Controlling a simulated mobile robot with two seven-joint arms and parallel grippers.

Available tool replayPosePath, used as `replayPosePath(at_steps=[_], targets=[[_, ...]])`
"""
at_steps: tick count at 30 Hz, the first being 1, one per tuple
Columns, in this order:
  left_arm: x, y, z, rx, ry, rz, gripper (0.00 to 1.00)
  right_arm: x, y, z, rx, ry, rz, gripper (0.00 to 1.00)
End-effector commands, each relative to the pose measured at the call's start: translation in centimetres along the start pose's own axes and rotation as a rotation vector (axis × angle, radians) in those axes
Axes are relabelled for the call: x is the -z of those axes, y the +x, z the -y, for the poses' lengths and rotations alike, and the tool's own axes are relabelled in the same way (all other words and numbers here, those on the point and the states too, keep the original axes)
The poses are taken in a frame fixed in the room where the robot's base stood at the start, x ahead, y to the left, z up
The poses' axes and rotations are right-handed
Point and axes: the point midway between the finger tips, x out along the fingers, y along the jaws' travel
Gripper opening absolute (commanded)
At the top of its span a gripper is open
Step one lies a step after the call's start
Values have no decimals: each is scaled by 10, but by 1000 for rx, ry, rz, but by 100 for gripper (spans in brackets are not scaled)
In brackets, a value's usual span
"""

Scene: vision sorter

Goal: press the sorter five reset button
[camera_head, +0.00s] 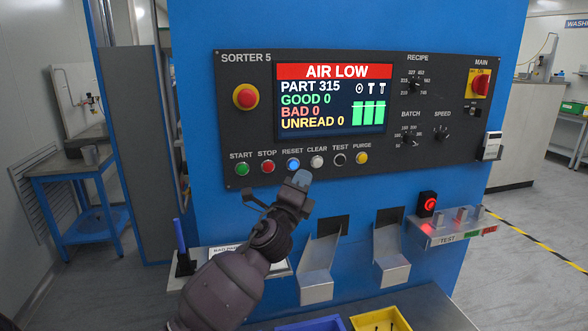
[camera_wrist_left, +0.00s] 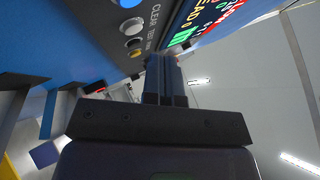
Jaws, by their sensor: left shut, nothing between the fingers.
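The SORTER 5 panel (camera_head: 230,110) is a dark plate on a blue cabinet. Its blue RESET button (camera_head: 293,164) sits in the lower row, between the red STOP button (camera_head: 268,167) and the white CLEAR button (camera_head: 317,161). My left gripper (camera_head: 301,178) is shut and empty, its tip just below and right of the RESET button in the head view. Whether it touches the panel I cannot tell. In the left wrist view the shut fingers (camera_wrist_left: 161,65) point toward the panel, and the blue button (camera_wrist_left: 129,3) shows at the top edge. My right gripper is not in view.
The screen (camera_head: 335,100) reads AIR LOW. A red stop knob (camera_head: 246,97) is left of it. The TEST (camera_head: 340,159) and PURGE (camera_head: 362,158) buttons sit right of CLEAR. Two metal chutes (camera_head: 318,268) (camera_head: 391,255) and a yellow bin (camera_head: 365,317) are below.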

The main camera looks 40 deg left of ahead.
Motion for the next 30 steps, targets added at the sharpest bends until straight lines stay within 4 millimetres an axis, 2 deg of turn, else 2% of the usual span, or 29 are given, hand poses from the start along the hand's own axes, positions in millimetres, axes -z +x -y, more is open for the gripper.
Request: replayPosePath(at_steps=[11, 30], targets=[[-16, 22, -16, 1, -1, 0, 0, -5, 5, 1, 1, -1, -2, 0], [-18, 24, -17, 1, -1, 1, 0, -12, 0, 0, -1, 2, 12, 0]])
